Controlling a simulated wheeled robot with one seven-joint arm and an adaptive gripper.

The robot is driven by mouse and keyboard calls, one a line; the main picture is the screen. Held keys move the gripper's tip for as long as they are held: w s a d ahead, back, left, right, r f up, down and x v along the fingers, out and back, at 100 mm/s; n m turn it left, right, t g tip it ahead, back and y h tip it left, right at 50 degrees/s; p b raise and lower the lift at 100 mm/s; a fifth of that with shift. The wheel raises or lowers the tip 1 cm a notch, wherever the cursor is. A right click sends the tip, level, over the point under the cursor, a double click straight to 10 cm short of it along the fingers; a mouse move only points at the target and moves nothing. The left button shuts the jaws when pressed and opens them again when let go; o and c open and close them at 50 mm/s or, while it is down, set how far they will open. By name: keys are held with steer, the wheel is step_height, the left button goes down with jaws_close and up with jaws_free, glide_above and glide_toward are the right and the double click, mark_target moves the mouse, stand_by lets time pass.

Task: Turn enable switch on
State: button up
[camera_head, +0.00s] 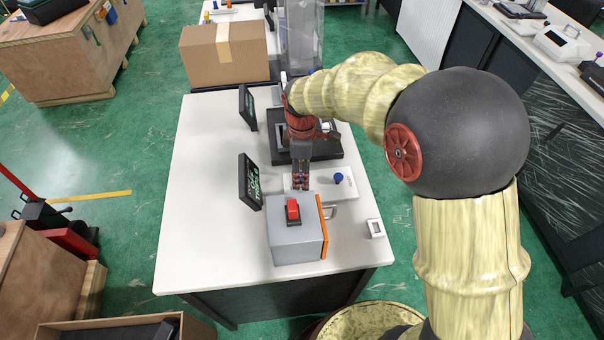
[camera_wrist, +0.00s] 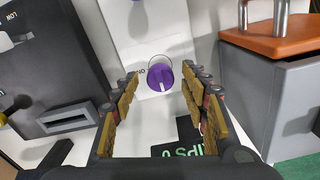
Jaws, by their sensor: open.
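A round purple knob (camera_wrist: 160,77) with a white pointer line sits on a white panel (camera_wrist: 154,30) in the wrist view. The pointer line faces the lower side of the picture. A small black label, seemingly "ON", is printed to its left. My gripper (camera_wrist: 161,82) is open, with one finger on each side of the knob; I cannot tell whether they touch it. In the head view my gripper (camera_head: 300,183) points down over the left part of the white panel (camera_head: 322,187) and hides the purple knob. A blue knob (camera_head: 338,178) shows farther right on that panel.
A grey box (camera_head: 296,242) with a red switch (camera_head: 293,211) stands just in front of the panel. A black machine (camera_head: 325,148) is behind it. Two dark display signs (camera_head: 250,182) (camera_head: 247,107) stand to the left. The white table (camera_head: 200,220) is clear at left.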

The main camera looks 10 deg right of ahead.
steer(key=shift+c, duration=1.3)
steer(key=c, duration=0.9)
